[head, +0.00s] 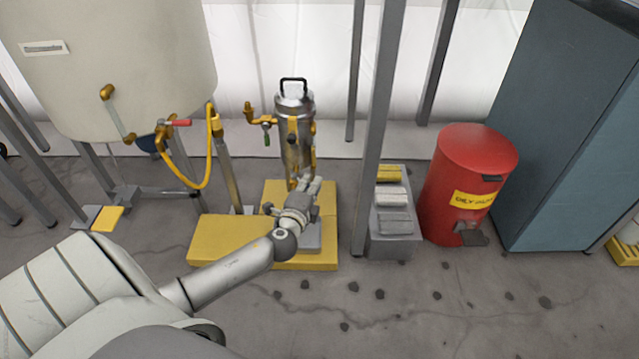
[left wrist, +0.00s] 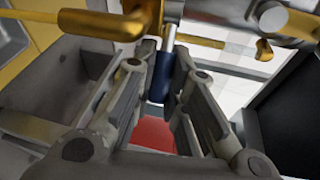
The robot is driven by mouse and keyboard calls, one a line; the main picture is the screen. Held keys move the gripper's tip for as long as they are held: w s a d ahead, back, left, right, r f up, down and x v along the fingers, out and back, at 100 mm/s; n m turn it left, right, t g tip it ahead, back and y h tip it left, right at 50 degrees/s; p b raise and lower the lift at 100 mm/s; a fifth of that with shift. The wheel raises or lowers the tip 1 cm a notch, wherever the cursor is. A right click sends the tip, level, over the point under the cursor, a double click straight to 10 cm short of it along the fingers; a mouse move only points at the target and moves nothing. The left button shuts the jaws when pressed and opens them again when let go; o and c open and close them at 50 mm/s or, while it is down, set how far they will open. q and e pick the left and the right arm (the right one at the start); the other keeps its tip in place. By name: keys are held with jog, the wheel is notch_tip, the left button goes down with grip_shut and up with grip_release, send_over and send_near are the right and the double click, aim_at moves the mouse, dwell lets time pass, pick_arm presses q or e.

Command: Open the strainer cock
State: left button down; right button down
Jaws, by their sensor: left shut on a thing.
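The strainer (head: 297,155) is an upright steel cylinder with a black top handle, standing on a yellow base. A dark blue cock handle (left wrist: 162,80) with a metal stem hangs below brass pipework (left wrist: 100,23) in the left wrist view. My left gripper (head: 310,186) is low at the front of the strainer. Its fingers, also in the left wrist view (left wrist: 170,75), are closed on the blue handle, one on each side. In the head view my gripper hides this handle. My right gripper is not in view.
A cream tank (head: 110,70) with a red-handled valve (head: 180,123) and yellow hose (head: 200,182) stands further left. A grey post (head: 378,130), shelf unit (head: 392,245) and red bin (head: 468,180) are to the right.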

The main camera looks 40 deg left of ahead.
pick_arm(q)
jog(key=shift+s+f, duration=0.1)
dwell(0.3)
jog(key=c, duration=1.5)
grip_release()
jog(key=shift+o, duration=0.2)
jog(key=shift+s, duration=0.1)
jog(key=v, duration=1.1)
jog(key=shift+s, duration=0.4)
